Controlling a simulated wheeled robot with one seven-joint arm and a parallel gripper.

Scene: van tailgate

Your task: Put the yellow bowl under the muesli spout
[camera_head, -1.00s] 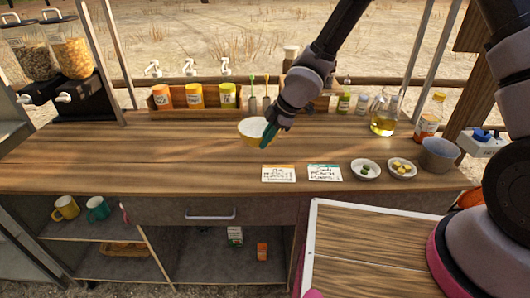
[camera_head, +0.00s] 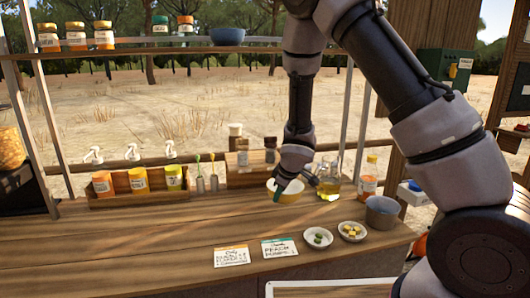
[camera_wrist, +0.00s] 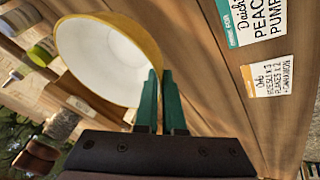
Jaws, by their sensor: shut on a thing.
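The yellow bowl (camera_head: 285,193), white inside, is at the rear of the counter, left of the oil bottle. My gripper (camera_head: 279,196) is shut on its rim. In the wrist view, the green fingers (camera_wrist: 160,100) pinch the bowl wall (camera_wrist: 110,55), which looks empty inside. How far the bowl is above the counter is hard to tell. At the left edge of the head view, part of a dispenser (camera_head: 10,148) with orange flakes shows. The muesli dispenser's spout is not in view now.
The wooden counter (camera_head: 150,235) is clear towards the left. A condiment rack (camera_head: 140,197) stands along the back. Two cards (camera_head: 232,256), two small dishes (camera_head: 318,238), a grey pot (camera_head: 382,212) and the oil bottle (camera_head: 329,183) stand at the right. A shelf (camera_head: 170,50) with jars hangs above.

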